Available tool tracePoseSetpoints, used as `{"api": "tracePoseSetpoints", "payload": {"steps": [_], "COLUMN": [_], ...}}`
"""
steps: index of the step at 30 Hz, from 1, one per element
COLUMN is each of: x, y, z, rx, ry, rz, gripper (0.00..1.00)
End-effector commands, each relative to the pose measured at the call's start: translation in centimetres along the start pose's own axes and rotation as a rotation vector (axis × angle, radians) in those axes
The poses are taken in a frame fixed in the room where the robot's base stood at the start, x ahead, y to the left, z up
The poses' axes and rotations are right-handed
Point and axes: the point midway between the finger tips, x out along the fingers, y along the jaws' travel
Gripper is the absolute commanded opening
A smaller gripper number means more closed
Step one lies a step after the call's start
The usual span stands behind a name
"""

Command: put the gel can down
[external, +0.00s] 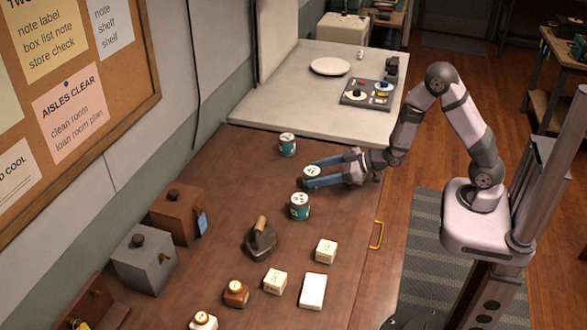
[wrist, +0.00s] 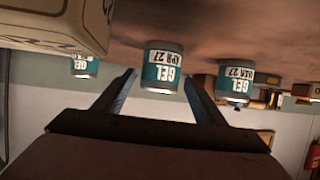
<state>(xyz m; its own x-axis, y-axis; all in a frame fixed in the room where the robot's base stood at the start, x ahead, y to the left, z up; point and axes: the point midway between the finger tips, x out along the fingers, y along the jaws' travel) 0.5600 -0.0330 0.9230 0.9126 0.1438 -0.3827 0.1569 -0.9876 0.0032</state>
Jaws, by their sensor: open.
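My gripper (external: 309,173) is open, low over the brown table, with its two blue-grey fingers on either side of a teal and white gel can (external: 312,170). The near finger hides most of this can's body in the external view. In the inverted wrist view, a can labelled GEL APR 27 (wrist: 163,68) shows between the fingertips (wrist: 160,76), with gaps at both sides. It appears upright on the table. A second gel can (external: 287,144) stands farther back, and a third (external: 299,206) stands nearer, in front of the gripper.
A dark iron (external: 261,241), cream blocks (external: 326,250) and a white box (external: 313,291) stand toward the front. Brown (external: 175,218) and grey (external: 143,262) boxes line the left. A pale counter (external: 290,85) adjoins the back. A cream box (wrist: 50,25) fills the wrist view's upper left corner.

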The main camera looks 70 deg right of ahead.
Motion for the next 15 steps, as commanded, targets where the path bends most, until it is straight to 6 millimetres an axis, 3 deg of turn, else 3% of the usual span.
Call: {"api": "tracePoseSetpoints", "payload": {"steps": [6, 15], "x": [-3.5, -5.4], "y": [0.1, 0.0], "z": [-0.1, -0.2], "rx": [0.002, 0.002], "ry": [0.000, -0.004], "rz": [0.002, -0.001], "gripper": [0.65, 0.65]}}
